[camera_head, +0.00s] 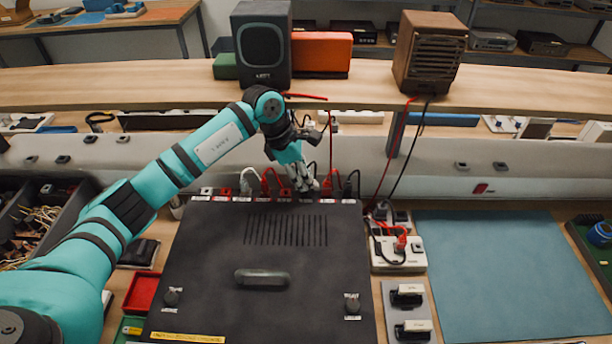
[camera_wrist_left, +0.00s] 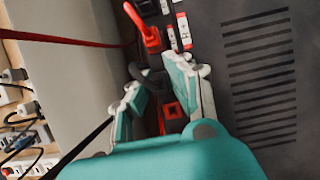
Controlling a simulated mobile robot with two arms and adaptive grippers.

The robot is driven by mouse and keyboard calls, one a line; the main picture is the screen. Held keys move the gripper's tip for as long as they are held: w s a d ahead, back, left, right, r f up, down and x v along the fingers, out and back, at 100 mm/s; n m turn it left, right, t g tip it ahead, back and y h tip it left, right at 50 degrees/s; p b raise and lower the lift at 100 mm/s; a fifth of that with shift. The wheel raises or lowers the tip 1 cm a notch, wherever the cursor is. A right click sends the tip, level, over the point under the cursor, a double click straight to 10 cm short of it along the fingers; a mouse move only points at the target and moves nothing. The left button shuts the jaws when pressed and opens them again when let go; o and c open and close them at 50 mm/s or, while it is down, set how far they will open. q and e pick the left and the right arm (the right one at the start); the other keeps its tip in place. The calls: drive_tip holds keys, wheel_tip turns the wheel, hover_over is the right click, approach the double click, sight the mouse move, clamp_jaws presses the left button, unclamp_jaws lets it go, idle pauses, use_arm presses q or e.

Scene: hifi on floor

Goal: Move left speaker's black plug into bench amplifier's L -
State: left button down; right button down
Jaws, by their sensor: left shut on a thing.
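The bench amplifier (camera_head: 205,270) is a large dark box with top vents, and it also shows in the wrist view (camera_wrist_left: 225,20). Labelled sockets and plugs line its far edge. The left speaker (camera_head: 263,50) is black and stands on the shelf above. My left gripper (camera_head: 304,184) reaches down to the amplifier's far edge, right of the middle. It is shut on the black plug, mostly hidden between the fingers; its dark lead (camera_wrist_left: 146,76) shows in the wrist view. A red socket (camera_wrist_left: 172,109) lies just below the fingers. I cannot tell whether the plug is seated. My right gripper is out of view.
Red plugs (camera_wrist_left: 150,38) and a white plug (camera_head: 247,180) stand close to the gripper along the same edge. A black plug (camera_head: 350,186) is at the right end. A wooden speaker (camera_head: 430,52) has hanging leads. The blue mat (camera_head: 505,275) is clear.

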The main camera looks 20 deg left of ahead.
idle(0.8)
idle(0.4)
use_arm(q)
drive_tip(key=shift+f+b, duration=0.8)
drive_tip(key=shift+b, duration=0.25)
idle(0.7)
drive_tip(key=shift+f, duration=0.1)
idle(0.9)
drive_tip(key=shift+f+b, duration=0.1)
drive_tip(key=shift+b, duration=0.65)
idle(1.3)
drive_tip(key=c, duration=1.2)
unclamp_jaws()
